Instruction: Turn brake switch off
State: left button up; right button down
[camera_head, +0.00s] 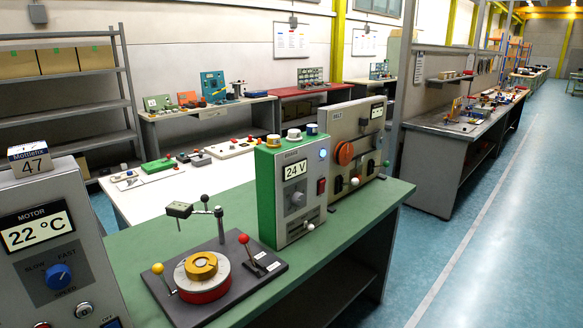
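A green and grey box (283,215) stands on the green-topped bench, with a "24 V" display (295,170). The small label above the display seems to read "BRAKE". A grey knob (298,199) sits below the display. A red switch (321,187) is to its right; its on or off position is too small to tell. A bluish lamp (322,154) at the upper right looks lit. A small lever with a pale tip (310,226) sticks out near the bottom. Neither of my grippers is in view.
A motor box (40,250) showing "22 °C" stands at the left. A black plate carries a brass and red disc (203,277), a post and ball-ended levers. A belt box (355,145) stands just behind the brake box. Bare green bench top (345,235) lies in front.

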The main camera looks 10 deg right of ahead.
aim_at(322, 183)
jog(key=i+l+u, duration=0.35)
jog(key=i+l, duration=0.25)
jog(key=i, duration=0.2)
